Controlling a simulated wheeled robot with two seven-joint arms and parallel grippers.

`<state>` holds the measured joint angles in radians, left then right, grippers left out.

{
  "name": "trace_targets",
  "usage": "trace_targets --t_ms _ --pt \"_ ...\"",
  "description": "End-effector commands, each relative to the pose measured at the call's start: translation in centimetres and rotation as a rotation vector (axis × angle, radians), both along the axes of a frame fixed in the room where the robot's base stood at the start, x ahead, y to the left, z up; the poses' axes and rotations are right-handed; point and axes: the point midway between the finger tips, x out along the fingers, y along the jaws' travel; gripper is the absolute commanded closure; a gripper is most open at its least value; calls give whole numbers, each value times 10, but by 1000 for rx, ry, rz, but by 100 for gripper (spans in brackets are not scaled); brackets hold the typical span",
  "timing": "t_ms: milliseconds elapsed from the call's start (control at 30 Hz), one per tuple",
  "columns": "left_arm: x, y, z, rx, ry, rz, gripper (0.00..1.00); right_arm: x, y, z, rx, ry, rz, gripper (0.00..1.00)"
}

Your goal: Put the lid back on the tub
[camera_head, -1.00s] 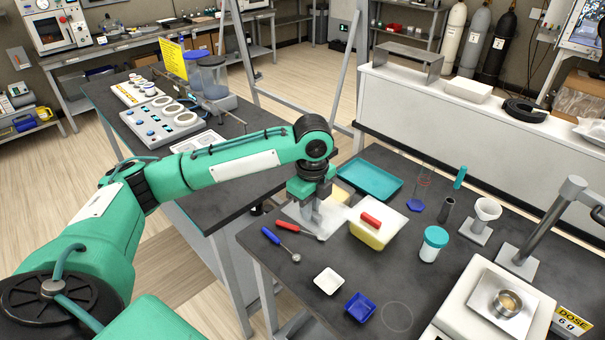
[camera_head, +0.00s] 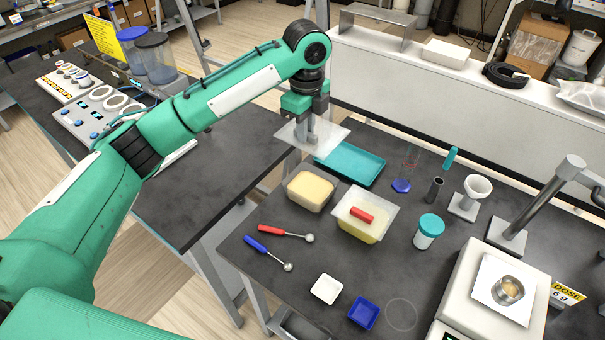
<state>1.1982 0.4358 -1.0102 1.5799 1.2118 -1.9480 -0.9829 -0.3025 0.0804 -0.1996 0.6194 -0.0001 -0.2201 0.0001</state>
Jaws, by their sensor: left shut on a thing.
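My left gripper (camera_head: 308,133) is shut on a clear, flat, square lid (camera_head: 337,134) and holds it up, roughly level. In the picture the lid lies above and behind an open tub (camera_head: 308,206) of pale yellow contents, apart from it. The lid overlaps the far-left end of a teal tray. The gripper's fingers hide the lid's middle. A second tub (camera_head: 361,231) of yellow contents stands just right of the open one, with a clear lid with a red handle (camera_head: 362,214) on it. My right gripper is not in view.
The teal tray (camera_head: 352,166) lies behind the tubs. Red and blue spoons (camera_head: 262,246) lie in front, with a white dish (camera_head: 326,289) and a blue dish (camera_head: 363,311). A teal-capped jar (camera_head: 428,231), funnel stand (camera_head: 472,194) and scale (camera_head: 480,315) stand to the right.

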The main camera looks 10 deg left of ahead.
Motion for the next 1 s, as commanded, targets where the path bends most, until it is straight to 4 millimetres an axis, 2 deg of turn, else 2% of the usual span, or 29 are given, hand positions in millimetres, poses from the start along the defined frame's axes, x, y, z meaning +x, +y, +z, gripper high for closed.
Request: trace_targets --t_ms 33,200,400,667,900,1000 --pt "-1 1 -12 2 6 2 100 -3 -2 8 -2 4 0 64" --pt "-1 1 -57 2 5 2 100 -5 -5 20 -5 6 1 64" --pt "-1 1 -102 2 1 2 100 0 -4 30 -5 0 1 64" --pt "0 1 -124 1 0 1 100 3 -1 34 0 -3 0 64" --pt "0 1 -157 2 0 2 100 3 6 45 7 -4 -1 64" --pt "0 1 -162 1 -1 1 100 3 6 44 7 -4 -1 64"
